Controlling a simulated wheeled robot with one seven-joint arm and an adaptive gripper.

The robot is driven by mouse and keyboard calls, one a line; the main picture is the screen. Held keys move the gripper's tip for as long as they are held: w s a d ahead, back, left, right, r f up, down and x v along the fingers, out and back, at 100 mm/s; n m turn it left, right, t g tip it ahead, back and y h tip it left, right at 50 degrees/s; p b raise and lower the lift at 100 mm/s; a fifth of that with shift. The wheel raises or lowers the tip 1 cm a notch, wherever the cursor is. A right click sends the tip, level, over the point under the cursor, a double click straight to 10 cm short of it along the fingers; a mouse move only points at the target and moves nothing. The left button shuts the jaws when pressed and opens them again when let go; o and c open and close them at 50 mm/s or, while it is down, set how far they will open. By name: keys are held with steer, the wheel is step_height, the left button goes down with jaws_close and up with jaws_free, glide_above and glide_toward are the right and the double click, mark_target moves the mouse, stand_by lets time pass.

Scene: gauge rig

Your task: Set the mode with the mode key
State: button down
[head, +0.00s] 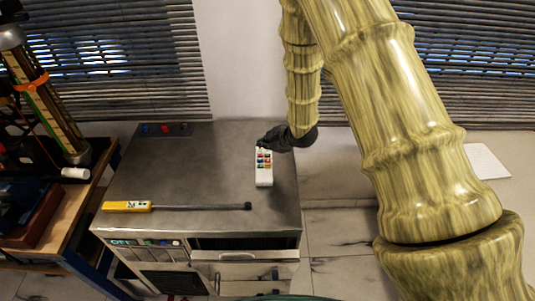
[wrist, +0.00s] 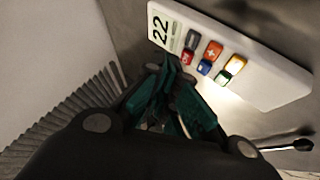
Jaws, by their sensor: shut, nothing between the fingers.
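A white handheld unit (head: 264,178) with coloured keys lies on the grey bench top near its right edge. In the wrist view the unit (wrist: 275,88) shows a pale display (wrist: 163,30) reading 22. Its keys include a red key (wrist: 187,57), a blue key (wrist: 204,67), an orange key with a white cross (wrist: 214,50), a yellow key (wrist: 237,62) and a green key (wrist: 223,77). I cannot read which is the mode key. My gripper (wrist: 170,66) is shut and empty, its tips close to the display end and the red key. Contact cannot be told.
A yellow-handled probe (head: 127,206) with a long thin rod lies across the front of the bench top (head: 200,180). Small coloured knobs (head: 165,128) sit at its back left. A drawer (head: 245,256) stands open in front. A cluttered side table (head: 70,215) is at left.

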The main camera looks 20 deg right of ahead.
mark_target(266, 156)
steer(key=shift+r+p, duration=0.85)
steer(key=shift+r, duration=0.8)
